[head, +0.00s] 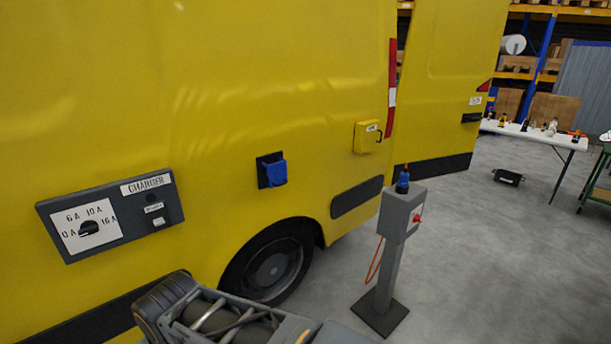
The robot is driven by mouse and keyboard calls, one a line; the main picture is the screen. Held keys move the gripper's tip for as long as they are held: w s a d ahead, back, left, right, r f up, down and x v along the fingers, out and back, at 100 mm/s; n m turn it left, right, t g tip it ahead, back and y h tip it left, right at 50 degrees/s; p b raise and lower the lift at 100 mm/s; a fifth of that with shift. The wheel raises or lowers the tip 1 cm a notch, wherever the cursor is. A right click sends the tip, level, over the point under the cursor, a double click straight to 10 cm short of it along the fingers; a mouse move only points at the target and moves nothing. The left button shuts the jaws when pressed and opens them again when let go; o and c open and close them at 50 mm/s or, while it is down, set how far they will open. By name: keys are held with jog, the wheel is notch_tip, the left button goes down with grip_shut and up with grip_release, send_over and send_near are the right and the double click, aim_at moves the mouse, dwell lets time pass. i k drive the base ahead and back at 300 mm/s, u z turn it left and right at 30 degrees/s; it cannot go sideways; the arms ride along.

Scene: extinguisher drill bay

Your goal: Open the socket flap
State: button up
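A blue socket flap (278,172) sits on a small black plate (262,174) on the side of a yellow van, above and near the rear wheel. The flap looks shut over the socket; no socket opening shows. A separate yellow box (367,136) with a small white label and a dark hook is on the van wall to its right. Part of my arm shows at the bottom edge, below the flap and in front of the wheel. My gripper's fingers are not visible, so its state does not show.
A grey charger panel (112,213) with a dial is on the van at left. A grey post (388,255) with a blue connector (403,181) on top, a red knob and an orange cable stands right of the wheel. Open floor lies right; a white table (535,134) stands behind.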

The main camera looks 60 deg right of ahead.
aim_at(277, 172)
jog(key=z, duration=1.65)
